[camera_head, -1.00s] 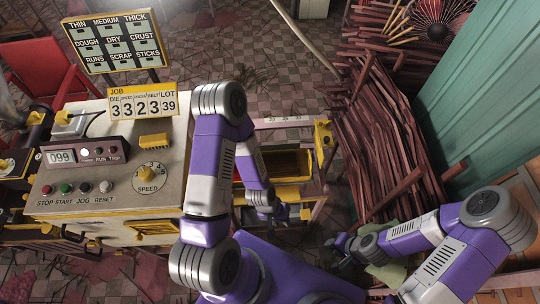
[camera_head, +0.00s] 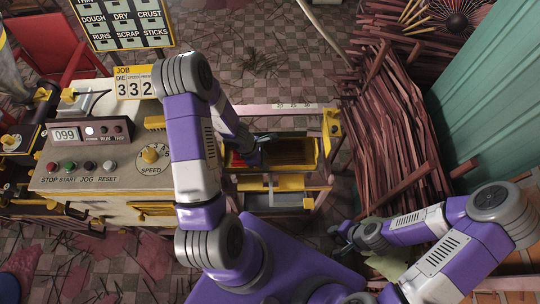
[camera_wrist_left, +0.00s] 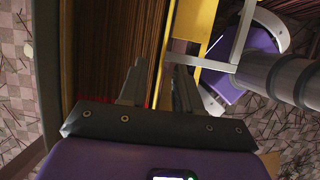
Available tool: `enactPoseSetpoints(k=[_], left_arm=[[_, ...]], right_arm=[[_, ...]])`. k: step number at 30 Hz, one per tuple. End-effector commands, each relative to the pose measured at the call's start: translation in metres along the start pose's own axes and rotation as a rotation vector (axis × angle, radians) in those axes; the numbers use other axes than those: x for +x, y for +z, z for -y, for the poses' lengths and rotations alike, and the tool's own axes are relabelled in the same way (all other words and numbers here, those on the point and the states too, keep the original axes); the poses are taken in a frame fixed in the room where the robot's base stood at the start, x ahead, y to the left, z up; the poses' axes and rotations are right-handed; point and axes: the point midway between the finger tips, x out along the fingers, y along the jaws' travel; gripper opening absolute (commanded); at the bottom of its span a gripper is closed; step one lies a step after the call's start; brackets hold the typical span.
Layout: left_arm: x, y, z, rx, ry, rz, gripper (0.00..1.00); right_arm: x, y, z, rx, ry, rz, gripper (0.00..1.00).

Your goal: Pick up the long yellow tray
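The long yellow tray (camera_head: 296,169) lies across the stand right of the control box in the head view. It has a yellow rim and a dark brown, streaked inside. Its rim also shows in the left wrist view (camera_wrist_left: 192,38). My left gripper (camera_head: 262,141) is at the tray's left part in the head view. In the left wrist view my left gripper (camera_wrist_left: 158,88) has its two fingers apart, one on each side of the yellow rim; contact cannot be told. My right gripper (camera_head: 342,238) is low right, away from the tray, its fingers too small to judge.
The control box (camera_head: 110,165) with dials and buttons stands at left, below a yellow-framed sign board (camera_head: 122,22). A large pile of brown sticks (camera_head: 395,140) lies to the right, beside a green panel (camera_head: 485,100). Yellow clamp-like parts (camera_head: 333,125) stand at the stand's right end.

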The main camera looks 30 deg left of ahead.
Motion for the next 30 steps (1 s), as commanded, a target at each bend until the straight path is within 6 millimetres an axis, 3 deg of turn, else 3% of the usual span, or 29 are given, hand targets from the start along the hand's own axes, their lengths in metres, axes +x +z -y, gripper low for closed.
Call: enactPoseSetpoints(k=[12, 23, 25, 30], left_arm=[[0.05, 0.003, 0.003, 0.002, -0.001, -0.001, 0.33], [0.054, 0.004, 0.003, 0.003, -0.001, -0.002, 0.33], [0.054, 0.004, 0.003, 0.003, -0.001, -0.002, 0.27], [0.054, 0.004, 0.003, 0.004, -0.001, -0.002, 0.01]], right_arm=[[0.037, -0.002, -0.014, 0.0, 0.0, 0.0, 0.33], [0.04, -0.002, -0.015, 0.0, 0.0, 0.0, 0.33], [0.04, -0.002, -0.015, 0.0, 0.0, 0.0, 0.33], [0.04, -0.002, -0.015, 0.0, 0.0, 0.0, 0.33]])
